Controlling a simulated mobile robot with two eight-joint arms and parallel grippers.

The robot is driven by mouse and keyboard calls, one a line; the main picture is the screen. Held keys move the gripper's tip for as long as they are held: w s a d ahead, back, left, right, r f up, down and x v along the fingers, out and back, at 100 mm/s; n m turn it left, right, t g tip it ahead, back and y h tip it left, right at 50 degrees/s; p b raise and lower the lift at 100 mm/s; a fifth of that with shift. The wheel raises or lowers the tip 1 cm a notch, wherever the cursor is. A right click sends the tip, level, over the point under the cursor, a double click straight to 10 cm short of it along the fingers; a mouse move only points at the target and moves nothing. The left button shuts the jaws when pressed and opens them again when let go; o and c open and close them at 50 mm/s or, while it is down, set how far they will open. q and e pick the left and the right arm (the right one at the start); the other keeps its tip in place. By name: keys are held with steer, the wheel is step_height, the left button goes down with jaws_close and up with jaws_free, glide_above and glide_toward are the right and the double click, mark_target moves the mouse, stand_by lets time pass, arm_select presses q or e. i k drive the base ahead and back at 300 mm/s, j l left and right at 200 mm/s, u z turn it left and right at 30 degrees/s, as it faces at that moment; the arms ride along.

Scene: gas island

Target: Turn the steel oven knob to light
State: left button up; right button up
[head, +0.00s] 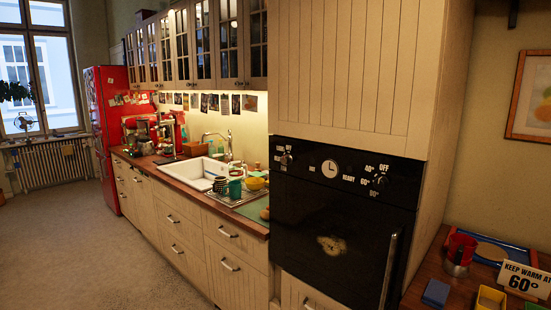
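A black built-in oven (335,225) stands in the tall cream cabinet at the right of the head view. On its top panel are two small knobs. The left knob (287,159) looks steel-grey and has an "OFF" label above it and other small marks that I cannot read. The right knob (380,182) is darker, with "OFF", 40° and further temperature marks around it. A round white clock (330,168) sits between them. I cannot tell exactly where either knob points. The oven door is shut. Neither of my grippers is in view.
A wooden side counter (420,288) at the lower right holds a red container (461,247), a yellow box (490,299) and a "KEEP WARM AT 60°" sign (524,279). The sink counter (180,172) runs left. The floor (75,245) at left is clear.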

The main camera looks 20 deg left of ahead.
mark_target(287, 160)
steer(key=i+j, duration=0.15)
steer(key=j, duration=0.25)
steer(key=i+j+z, duration=0.1)
steer(key=j, duration=0.25)
steer(key=i+j, duration=0.2)
steer(key=j, duration=0.2)
steer(key=i+j+z, duration=0.1)
steer(key=j, duration=0.3)
steer(key=i+j, duration=0.15)
steer(key=j, duration=0.25)
steer(key=i+j, duration=0.1)
steer(key=j, duration=0.35)
steer(key=i+j+z, duration=0.1)
steer(key=j, duration=0.3)
steer(key=i+j, duration=0.15)
steer(key=j, duration=0.25)
steer(key=z, duration=0.05)
